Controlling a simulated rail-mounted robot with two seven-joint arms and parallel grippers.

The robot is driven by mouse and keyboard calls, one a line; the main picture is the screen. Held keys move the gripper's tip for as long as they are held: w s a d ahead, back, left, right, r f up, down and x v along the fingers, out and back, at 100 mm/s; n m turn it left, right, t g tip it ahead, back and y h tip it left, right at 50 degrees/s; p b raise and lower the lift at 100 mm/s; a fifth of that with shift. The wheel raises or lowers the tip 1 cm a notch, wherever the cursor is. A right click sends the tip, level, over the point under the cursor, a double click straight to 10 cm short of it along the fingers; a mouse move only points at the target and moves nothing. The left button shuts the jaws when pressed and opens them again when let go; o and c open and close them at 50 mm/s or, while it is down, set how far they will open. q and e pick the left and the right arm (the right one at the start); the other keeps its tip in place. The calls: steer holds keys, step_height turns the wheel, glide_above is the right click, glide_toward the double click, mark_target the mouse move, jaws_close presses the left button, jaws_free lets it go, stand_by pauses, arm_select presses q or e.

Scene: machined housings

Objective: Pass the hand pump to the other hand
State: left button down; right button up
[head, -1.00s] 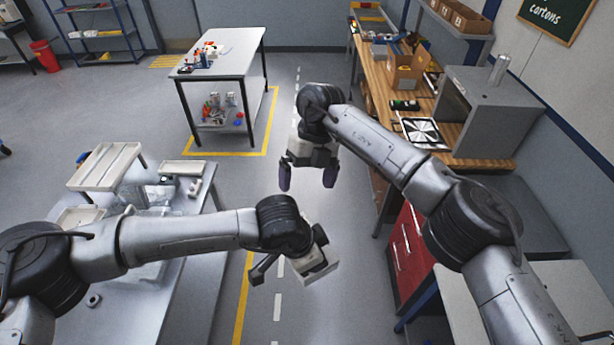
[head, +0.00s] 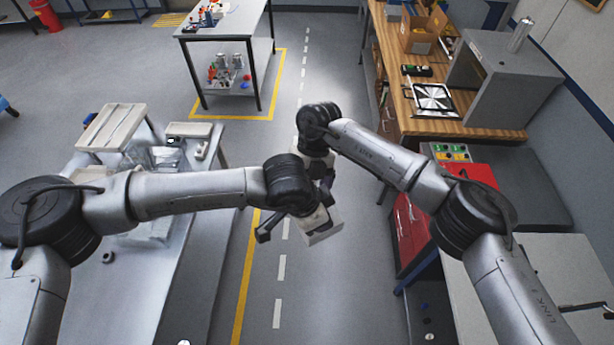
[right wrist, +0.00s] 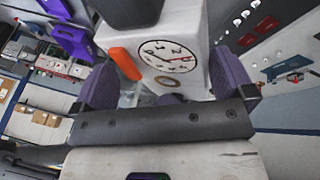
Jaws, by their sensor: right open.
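The hand pump (right wrist: 125,63) shows in the right wrist view as an orange piece, with a round dial with a red needle (right wrist: 168,52) beside it in front of a white block. My right gripper (right wrist: 168,72) is open, its purple fingers on either side of these parts, with no clear grip on them. In the head view my left gripper (head: 318,226) is a white block at mid-aisle, close below my right gripper (head: 324,184). The pump is held up there at the left gripper; its fingers' contact is hidden.
A grey table (head: 130,290) with trays and clear bags stands at left. A wooden bench (head: 400,60) with a grey box machine and a red drawer cabinet (head: 408,230) stand at right. A white-topped table (head: 225,22) stands at the back. The aisle between is clear.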

steer(key=shift+f, duration=0.1)
steer(key=shift+c, duration=0.2)
steer(key=c, duration=0.7)
arm_select(q)
steer(key=c, duration=0.7)
jaws_free()
arm_select(e)
steer(key=c, duration=0.3)
arm_select(q)
steer(key=shift+s, duration=0.15)
